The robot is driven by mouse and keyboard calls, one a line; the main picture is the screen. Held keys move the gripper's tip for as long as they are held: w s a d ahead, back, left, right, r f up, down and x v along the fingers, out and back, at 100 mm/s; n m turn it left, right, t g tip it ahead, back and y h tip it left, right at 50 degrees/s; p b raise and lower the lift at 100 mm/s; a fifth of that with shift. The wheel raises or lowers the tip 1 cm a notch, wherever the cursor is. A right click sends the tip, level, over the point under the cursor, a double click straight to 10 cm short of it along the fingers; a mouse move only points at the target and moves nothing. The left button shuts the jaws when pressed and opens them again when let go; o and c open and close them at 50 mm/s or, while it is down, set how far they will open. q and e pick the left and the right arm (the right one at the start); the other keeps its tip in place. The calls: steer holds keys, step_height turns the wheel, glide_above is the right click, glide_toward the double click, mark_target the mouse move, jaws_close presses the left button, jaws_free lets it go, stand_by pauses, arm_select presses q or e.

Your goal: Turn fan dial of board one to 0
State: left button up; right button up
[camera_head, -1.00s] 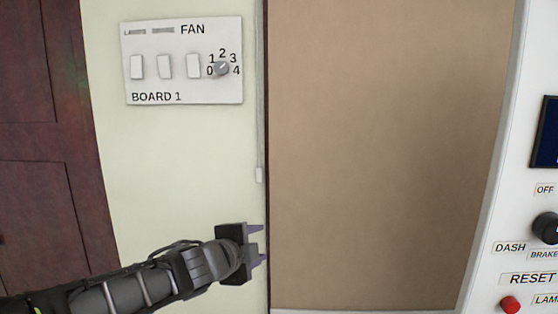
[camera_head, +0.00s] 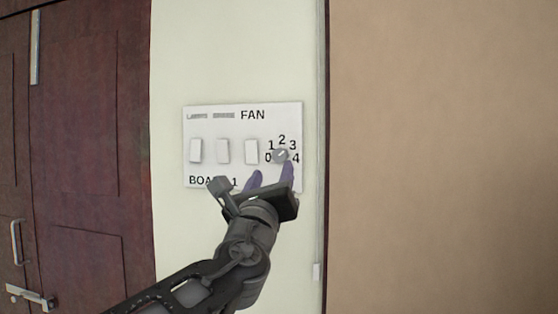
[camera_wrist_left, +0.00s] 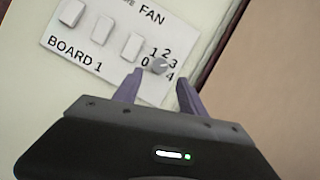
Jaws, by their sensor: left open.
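Board 1 (camera_head: 240,112) is a white panel on the pale wall, with three white rocker switches and a grey fan dial (camera_head: 280,156) at its right, ringed by the numbers 0 to 4. The dial's light mark seems to point up and right, roughly between 2 and 3. My left gripper (camera_head: 270,178) is open just below the dial, its purple fingers pointing up at it and covering part of the BOARD 1 label. In the left wrist view the dial (camera_wrist_left: 157,66) sits ahead of and between the open fingertips (camera_wrist_left: 158,78). Contact cannot be told.
A dark red door (camera_head: 90,150) with metal handles (camera_head: 30,297) stands at the left. A brown panel (camera_head: 440,150) fills the right side.

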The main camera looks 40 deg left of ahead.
mark_target(279, 157)
arm_select(q)
steer(key=p+x, duration=0.3)
steer(key=x, duration=0.4)
steer(key=shift+w+a, duration=0.1)
steer(key=shift+w, duration=0.15)
steer(key=shift+c, duration=0.6)
jaws_close()
